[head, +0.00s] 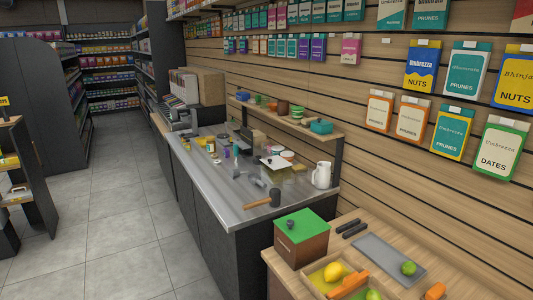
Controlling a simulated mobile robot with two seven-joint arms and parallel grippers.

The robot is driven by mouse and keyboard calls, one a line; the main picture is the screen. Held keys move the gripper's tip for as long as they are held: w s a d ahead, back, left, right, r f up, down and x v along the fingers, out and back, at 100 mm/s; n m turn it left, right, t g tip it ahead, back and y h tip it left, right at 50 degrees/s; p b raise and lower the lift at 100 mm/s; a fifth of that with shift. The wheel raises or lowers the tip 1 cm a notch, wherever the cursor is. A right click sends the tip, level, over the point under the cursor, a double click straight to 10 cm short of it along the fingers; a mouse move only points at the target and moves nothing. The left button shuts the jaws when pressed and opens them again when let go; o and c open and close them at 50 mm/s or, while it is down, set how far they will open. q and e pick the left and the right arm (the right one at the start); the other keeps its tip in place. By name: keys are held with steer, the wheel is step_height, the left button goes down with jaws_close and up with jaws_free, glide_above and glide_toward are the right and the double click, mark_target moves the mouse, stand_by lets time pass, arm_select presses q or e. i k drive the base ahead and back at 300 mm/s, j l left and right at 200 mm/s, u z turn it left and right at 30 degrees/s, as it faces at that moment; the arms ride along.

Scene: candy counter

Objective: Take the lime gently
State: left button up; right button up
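A green lime (408,268) rests on a flat grey board (388,258) on the wooden counter at the lower right of the head view. Another green round fruit (373,294) shows at the bottom edge, partly cut off, by a shallow wooden tray (315,278). A yellow lemon (334,271) lies in that tray. I cannot make out either of my grippers in this view.
An orange object (348,286) lies across the tray, and another orange piece (435,291) is at the bottom edge. A green-topped brown box (301,238) and dark bars (352,229) stand nearby. A cluttered metal counter (225,200) lies beyond; grey floor (110,220) is clear.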

mark_target(408, 268)
steer(key=z, duration=0.25)
steer(key=i+j+z, duration=0.2)
steer(key=z, duration=0.3)
steer(key=i+j+z, duration=0.15)
steer(key=j+z, duration=0.35)
steer(key=i+j, duration=0.1)
steer(key=j, duration=0.3)
steer(key=i+j+z, duration=0.1)
steer(key=j, duration=0.35)
steer(key=i+j+z, duration=0.1)
steer(key=j, duration=0.3)
steer(key=i+j, duration=0.1)
steer(key=j, duration=0.35)
